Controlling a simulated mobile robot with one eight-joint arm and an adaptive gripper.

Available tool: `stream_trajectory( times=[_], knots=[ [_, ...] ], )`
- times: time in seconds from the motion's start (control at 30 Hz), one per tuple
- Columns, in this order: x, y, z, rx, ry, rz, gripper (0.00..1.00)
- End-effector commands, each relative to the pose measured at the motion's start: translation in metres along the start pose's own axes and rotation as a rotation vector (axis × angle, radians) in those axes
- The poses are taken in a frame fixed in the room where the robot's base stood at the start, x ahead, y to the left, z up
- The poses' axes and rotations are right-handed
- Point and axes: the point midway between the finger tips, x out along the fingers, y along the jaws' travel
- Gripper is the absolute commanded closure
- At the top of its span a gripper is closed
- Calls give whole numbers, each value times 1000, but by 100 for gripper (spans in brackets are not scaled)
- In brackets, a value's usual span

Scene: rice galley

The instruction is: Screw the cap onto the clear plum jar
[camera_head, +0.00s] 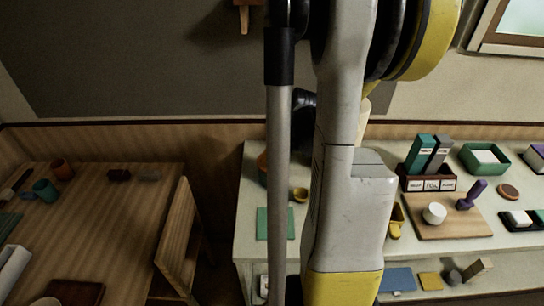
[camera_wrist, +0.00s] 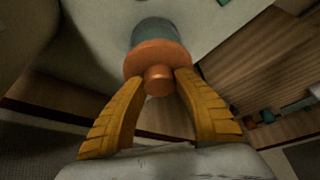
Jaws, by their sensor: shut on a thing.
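In the wrist view my gripper (camera_wrist: 158,79) has its two yellow fingers shut on the small knob of an orange cap (camera_wrist: 152,52). The cap is wide and round. A grey-teal, see-through-looking jar (camera_wrist: 153,31) is directly beyond the cap, lined up with it, over the pale counter. I cannot tell whether the cap sits on the jar's rim or just above it, nor how far it is turned. In the head view my arm hides my gripper and the jar.
The pale counter (camera_head: 485,247) carries a wooden board (camera_head: 455,232) with a white cup (camera_head: 434,213) and a purple item (camera_head: 472,194). A green tray (camera_head: 485,160) stands behind. A green mat (camera_head: 275,223) lies left of my arm. A wooden table (camera_head: 115,215) stands far left.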

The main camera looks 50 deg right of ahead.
Motion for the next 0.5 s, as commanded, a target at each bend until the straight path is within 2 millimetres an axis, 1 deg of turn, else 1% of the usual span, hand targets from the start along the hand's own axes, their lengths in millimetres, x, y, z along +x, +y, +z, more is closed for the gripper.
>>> stream_trajectory(
  times=[0.5],
  knots=[
    [7, 0, 3, 0, 0, 0, 90]
  ],
)
